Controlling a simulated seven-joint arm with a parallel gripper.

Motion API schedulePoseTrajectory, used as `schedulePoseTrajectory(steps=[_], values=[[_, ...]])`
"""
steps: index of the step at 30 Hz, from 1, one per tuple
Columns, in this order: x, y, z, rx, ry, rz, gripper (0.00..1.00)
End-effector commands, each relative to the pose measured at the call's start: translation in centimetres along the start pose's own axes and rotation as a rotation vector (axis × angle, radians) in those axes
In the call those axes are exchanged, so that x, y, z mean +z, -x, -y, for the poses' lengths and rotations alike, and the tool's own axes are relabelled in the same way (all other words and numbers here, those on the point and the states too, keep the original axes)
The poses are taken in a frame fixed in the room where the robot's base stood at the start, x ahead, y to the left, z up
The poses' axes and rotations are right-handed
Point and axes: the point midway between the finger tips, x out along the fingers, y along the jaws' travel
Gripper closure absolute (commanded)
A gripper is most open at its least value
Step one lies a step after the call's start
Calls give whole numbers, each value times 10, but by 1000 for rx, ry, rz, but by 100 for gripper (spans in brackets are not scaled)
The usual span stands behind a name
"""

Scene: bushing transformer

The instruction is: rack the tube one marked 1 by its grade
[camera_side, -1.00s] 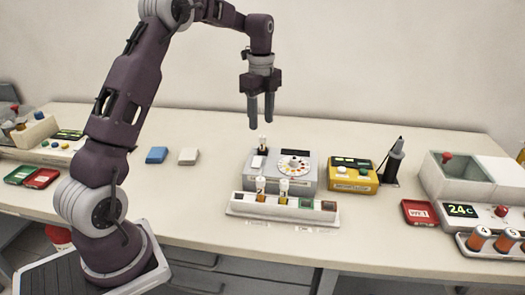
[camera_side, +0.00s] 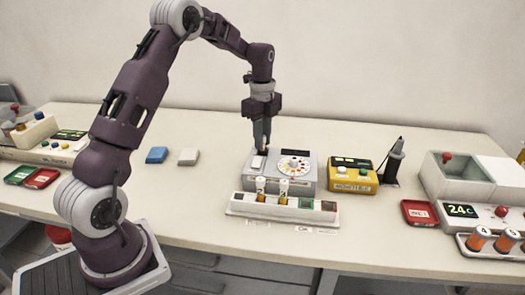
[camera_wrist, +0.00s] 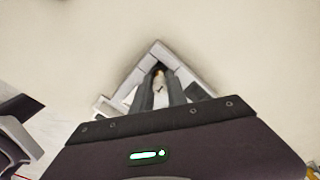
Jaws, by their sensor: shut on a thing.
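My gripper (camera_side: 262,147) points straight down at the back left of the grey colour-disc device (camera_side: 309,178). Its fingers are shut on a small tube (camera_wrist: 159,88), which shows between them in the wrist view with a dark mark on a pale label. In the side view the fingers hide most of this tube. The white rack (camera_side: 270,211) stands in front of the device. Two capped tubes with amber contents stand in it, one at the left (camera_side: 260,188) and one beside it (camera_side: 283,189). Coloured squares, green and dark red, mark its right end.
A yellow box (camera_side: 352,180) and a black pen-like stand (camera_side: 396,160) are to the right. Further right are a red tray (camera_side: 419,213) and a heater block reading 24 C (camera_side: 462,210). Blue (camera_side: 157,155) and pale (camera_side: 188,156) blocks lie left, with bare table around them.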

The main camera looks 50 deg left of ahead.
Motion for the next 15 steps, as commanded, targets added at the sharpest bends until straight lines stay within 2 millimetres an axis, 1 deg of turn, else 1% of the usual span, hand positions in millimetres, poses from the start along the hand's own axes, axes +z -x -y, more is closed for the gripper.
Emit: schedulePoseTrajectory(steps=[5,7,8,12,15], values=[[0,1,0,-1,0,0,100],[0,8,1,-4,0,1,100],[0,14,1,-4,0,1,100],[0,51,1,-7,0,2,100],[0,75,1,-5,0,2,100]])
